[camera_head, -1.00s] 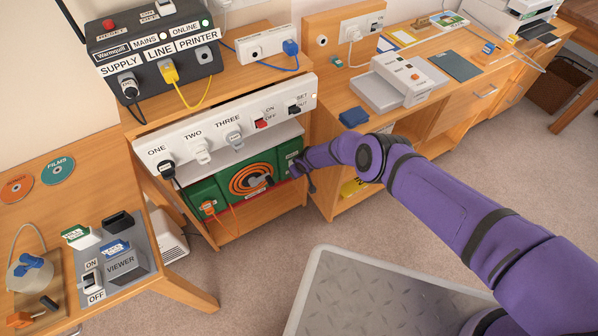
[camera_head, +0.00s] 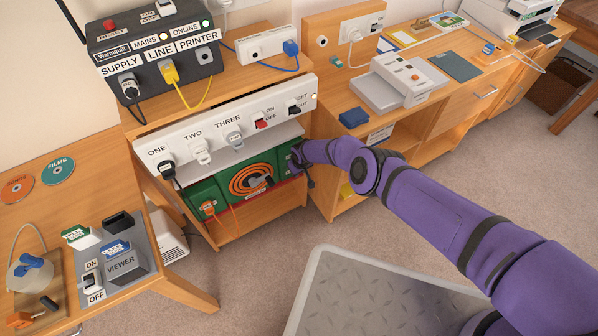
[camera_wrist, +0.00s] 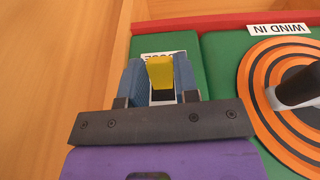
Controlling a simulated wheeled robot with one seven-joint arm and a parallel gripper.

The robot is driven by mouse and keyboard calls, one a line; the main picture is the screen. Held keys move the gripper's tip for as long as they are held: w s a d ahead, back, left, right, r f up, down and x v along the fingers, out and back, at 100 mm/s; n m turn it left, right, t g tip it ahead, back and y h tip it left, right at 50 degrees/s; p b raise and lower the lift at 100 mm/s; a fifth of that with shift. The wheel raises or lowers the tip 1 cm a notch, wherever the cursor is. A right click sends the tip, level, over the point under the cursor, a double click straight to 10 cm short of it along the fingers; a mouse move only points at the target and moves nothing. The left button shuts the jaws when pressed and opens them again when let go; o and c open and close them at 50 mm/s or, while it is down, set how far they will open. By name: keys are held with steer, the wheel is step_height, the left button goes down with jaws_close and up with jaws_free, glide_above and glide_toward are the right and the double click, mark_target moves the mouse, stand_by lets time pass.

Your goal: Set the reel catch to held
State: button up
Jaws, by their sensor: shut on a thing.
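The reel catch (camera_wrist: 160,70) is a yellow lever on a green panel beside the reel, seen in the wrist view. A white label (camera_wrist: 163,54) behind it is partly covered and seems to read "LOOSE". My gripper (camera_wrist: 158,82) is shut on the catch, with one blue finger on each side. The orange and black reel (camera_wrist: 252,98) with its dark crank handle (camera_wrist: 298,86) lies to the right, under a "WIND IN" label. In the head view, the reel (camera_head: 238,183) sits in the green unit below the white socket strip, and my gripper (camera_head: 298,158) at its right end hides the catch.
The white socket strip (camera_head: 190,130) with plugs and switches runs just above the reel unit. A wooden side panel (camera_wrist: 60,70) stands close to my gripper.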

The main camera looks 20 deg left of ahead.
steer(key=shift+r, duration=0.2)
stand_by(0.4)
steer(key=o, duration=0.9)
steer(key=shift+r, duration=0.1)
steer(key=shift+a+r, duration=0.15)
steer(key=shift+r, duration=0.45)
steer(key=shift+v, duration=4.75)
steer(key=shift+w, duration=0.15)
